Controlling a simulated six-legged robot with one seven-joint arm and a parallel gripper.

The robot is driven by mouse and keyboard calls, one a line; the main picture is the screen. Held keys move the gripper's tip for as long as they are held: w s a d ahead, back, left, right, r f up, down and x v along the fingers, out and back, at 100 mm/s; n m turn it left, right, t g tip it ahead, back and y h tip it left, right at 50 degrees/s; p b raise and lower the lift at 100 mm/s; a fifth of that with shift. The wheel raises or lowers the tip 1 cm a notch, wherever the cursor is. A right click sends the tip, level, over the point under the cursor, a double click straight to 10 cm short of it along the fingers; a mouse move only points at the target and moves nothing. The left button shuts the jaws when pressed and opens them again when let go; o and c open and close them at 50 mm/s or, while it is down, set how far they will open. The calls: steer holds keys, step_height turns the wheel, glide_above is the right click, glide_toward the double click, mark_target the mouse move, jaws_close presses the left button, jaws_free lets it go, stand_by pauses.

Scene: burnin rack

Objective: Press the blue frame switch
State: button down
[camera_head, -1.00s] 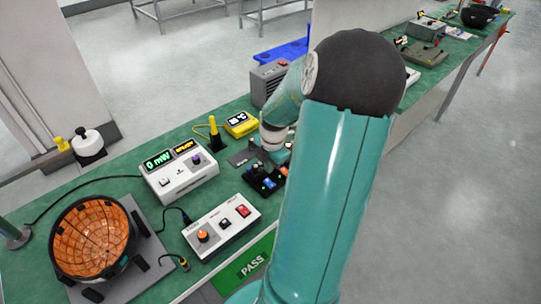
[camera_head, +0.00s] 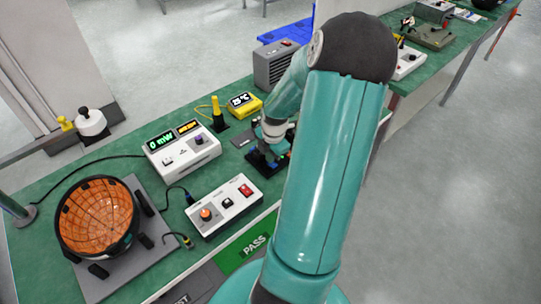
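The blue switch is on a small black frame (camera_head: 258,163) on the green bench, right of the white display box. My gripper (camera_head: 266,150) points down over this black frame. It is small and dark in the view, and I cannot tell whether its fingers are apart or whether it touches the switch.
A white control box (camera_head: 222,206) with an orange knob and red switch stands in front. The display box (camera_head: 183,157), a yellow meter (camera_head: 244,105) and an orange-lined bowl (camera_head: 97,217) are nearby. A green PASS area (camera_head: 246,247) lies at the front edge.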

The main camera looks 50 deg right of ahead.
steer(key=shift+s+a+f, duration=0.1)
steer(key=shift+s+f, duration=0.05)
steer(key=shift+s, duration=0.05)
steer(key=shift+s+a, duration=0.15)
steer(key=shift+s, duration=0.6)
steer(key=shift+w, duration=0.1)
steer(key=shift+w+r, duration=0.1)
steer(key=shift+r, duration=0.1)
steer(key=shift+r, duration=0.1)
